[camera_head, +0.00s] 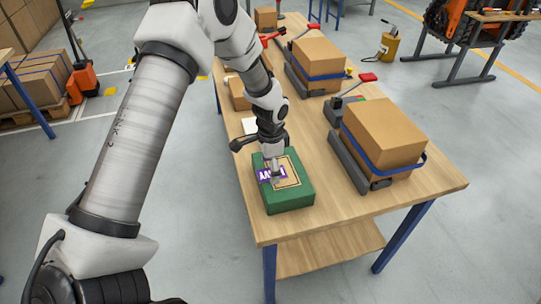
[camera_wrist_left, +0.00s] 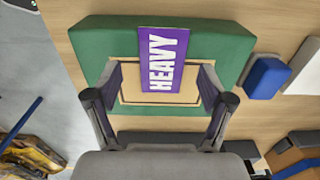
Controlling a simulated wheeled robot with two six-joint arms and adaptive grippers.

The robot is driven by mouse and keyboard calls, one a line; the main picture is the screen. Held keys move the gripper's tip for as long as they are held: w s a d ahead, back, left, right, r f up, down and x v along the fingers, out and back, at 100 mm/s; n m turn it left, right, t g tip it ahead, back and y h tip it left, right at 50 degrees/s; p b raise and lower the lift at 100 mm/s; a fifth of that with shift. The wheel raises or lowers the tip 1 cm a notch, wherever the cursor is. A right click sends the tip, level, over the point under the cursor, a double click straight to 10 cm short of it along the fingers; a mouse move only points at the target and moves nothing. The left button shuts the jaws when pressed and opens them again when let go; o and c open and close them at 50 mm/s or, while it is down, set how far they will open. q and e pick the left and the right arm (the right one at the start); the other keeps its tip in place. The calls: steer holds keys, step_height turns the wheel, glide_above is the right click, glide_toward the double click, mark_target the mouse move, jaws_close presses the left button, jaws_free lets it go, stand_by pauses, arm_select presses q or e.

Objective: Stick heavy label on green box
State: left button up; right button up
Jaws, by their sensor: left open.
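The green box (camera_head: 290,198) sits on the near left part of the wooden table. A tan rectangle with a dark outline (camera_wrist_left: 130,92) marks its top. The purple heavy label (camera_head: 265,175) appears to lie on the box top, partly over the rectangle and partly beyond its edge. In the left wrist view, the label (camera_wrist_left: 165,60) reads HEAVY in white. My left gripper (camera_head: 276,178) is over the box top, pointing down. In its wrist view, its fingers (camera_wrist_left: 160,85) are apart, on both sides of the label with gaps. My right gripper is not seen.
Brown boxes with blue straps (camera_head: 384,134) stand in grey holders to the right on the table (camera_head: 325,205). A smaller brown box (camera_head: 240,94) and a white item (camera_head: 249,126) lie behind the green box. A blue block (camera_wrist_left: 267,78) shows beside the box.

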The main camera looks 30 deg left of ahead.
arm_select(q)
steer(key=shift+f, duration=0.25)
steer(key=shift+w+f, duration=0.25)
steer(key=shift+w, duration=0.05)
steer(key=shift+s+r, duration=0.1)
steer(key=shift+s, duration=0.05)
jaws_close()
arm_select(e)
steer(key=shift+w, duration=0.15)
